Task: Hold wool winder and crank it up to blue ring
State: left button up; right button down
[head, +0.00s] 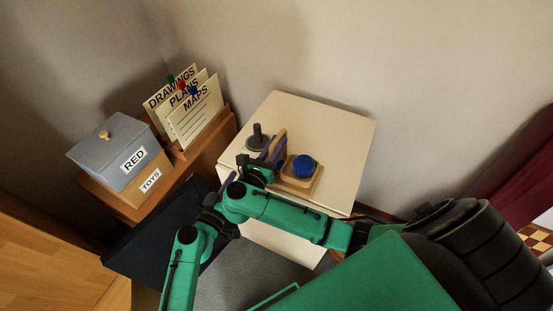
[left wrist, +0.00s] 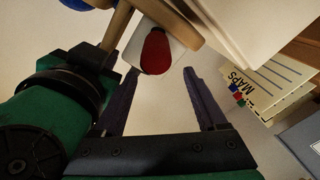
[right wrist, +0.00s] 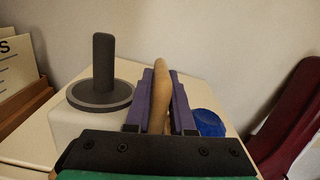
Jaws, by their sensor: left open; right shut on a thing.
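The wool winder stands on a cream cabinet (head: 330,120). It has a tan upright handle (right wrist: 161,85), a dark grey post on a grey disc (head: 257,135), and a rounded blue piece (head: 303,166) on a wooden base (head: 298,186). I cannot tell whether the blue piece is the blue ring. My right gripper (right wrist: 161,108) is shut on the tan handle, with the grey post to its left. My left gripper (left wrist: 162,85) is open and empty, low beside the cabinet. A white block with a red oval (left wrist: 155,52) shows above and between its fingers.
A grey lidded box marked RED (head: 112,150) and a rack of cards with DRAWINGS, PLANS and MAPS (head: 185,105) stand at the left. My right arm crosses the cabinet's front. The cabinet's far right top is clear. A dark red object (right wrist: 292,125) stands at the right.

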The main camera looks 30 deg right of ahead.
pick_arm(q)
jog(key=shift+s+d+r+h, duration=0.1)
jog(key=shift+s+r+h, duration=0.15)
jog(key=shift+r, duration=0.3)
jog(key=shift+s+d+r+h, duration=0.15)
jog(key=shift+s+r, duration=0.1)
jog(key=shift+r, duration=0.25)
jog(key=v, duration=0.3)
jog(key=shift+s+a+f, duration=0.1)
jog(key=shift+s+a, duration=0.1)
jog(key=shift+a, duration=0.15)
jog(key=c, duration=0.6)
jog(key=shift+s+a, duration=0.5)
jog(key=shift+c, duration=0.2)
jog(key=shift+o, duration=0.3)
jog(key=shift+s+a, duration=0.35)
jog(key=shift+a, duration=0.2)
jog(key=shift+f, duration=0.1)
